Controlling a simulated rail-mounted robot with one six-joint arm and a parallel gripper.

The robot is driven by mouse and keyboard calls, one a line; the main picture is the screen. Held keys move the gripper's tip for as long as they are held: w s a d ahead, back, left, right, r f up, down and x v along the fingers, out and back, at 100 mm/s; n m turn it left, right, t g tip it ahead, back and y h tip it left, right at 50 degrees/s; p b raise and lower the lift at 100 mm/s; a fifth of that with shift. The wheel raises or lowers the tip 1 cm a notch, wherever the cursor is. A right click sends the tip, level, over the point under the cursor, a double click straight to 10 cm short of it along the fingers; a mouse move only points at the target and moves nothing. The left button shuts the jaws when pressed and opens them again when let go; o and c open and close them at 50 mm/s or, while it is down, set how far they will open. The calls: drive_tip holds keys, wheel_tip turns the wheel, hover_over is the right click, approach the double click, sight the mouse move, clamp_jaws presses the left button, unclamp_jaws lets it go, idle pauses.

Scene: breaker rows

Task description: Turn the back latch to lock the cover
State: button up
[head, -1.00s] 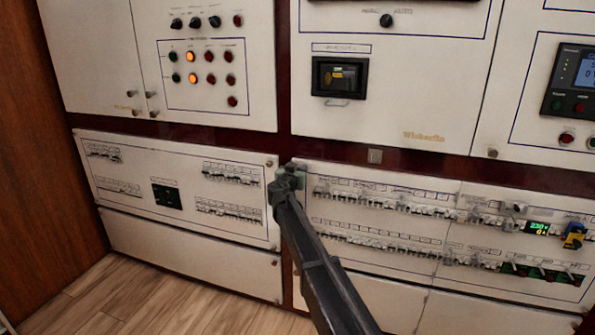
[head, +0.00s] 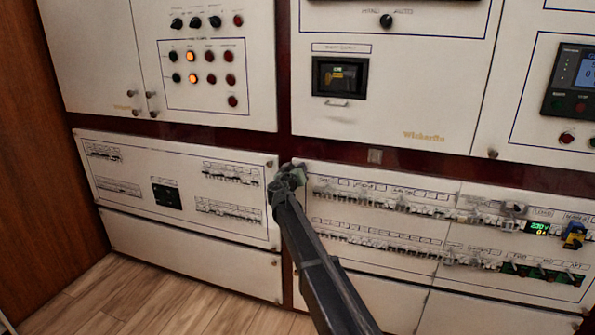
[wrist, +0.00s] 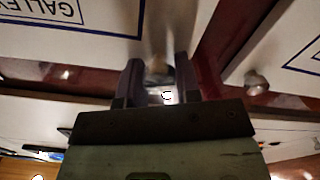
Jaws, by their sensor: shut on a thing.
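My gripper (head: 290,172) is at the upper left corner of the lower right breaker cover (head: 330,280) in the head view. In the wrist view my gripper (wrist: 158,82) has a finger on each side of a small metal latch (wrist: 157,68) and is shut on it. The latch sits near the cover's edge, beside the dark red frame. The cover (wrist: 100,38) shows upside down there, with part of a "GALLEY" label. In the head view my gripper hides the latch, so its exact angle cannot be told.
A similar knob (wrist: 257,82) on the neighbouring panel is close by in the wrist view. The lower left breaker panel (head: 140,178) lies left of my gripper. The upper cabinet door (head: 395,120) is above. Rows of breakers (head: 380,200) run right of my gripper. Wooden floor is clear at lower left.

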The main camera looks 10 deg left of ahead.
drive_tip(key=n, duration=0.7)
drive_tip(key=shift+f, duration=0.1)
drive_tip(key=n, duration=0.6)
drive_tip(key=shift+n, duration=0.4)
drive_tip(key=o, duration=0.9)
drive_tip(key=shift+o, duration=0.2)
drive_tip(key=v, duration=1)
drive_tip(key=shift+s+a, duration=0.2)
drive_tip(key=shift+s, duration=0.15)
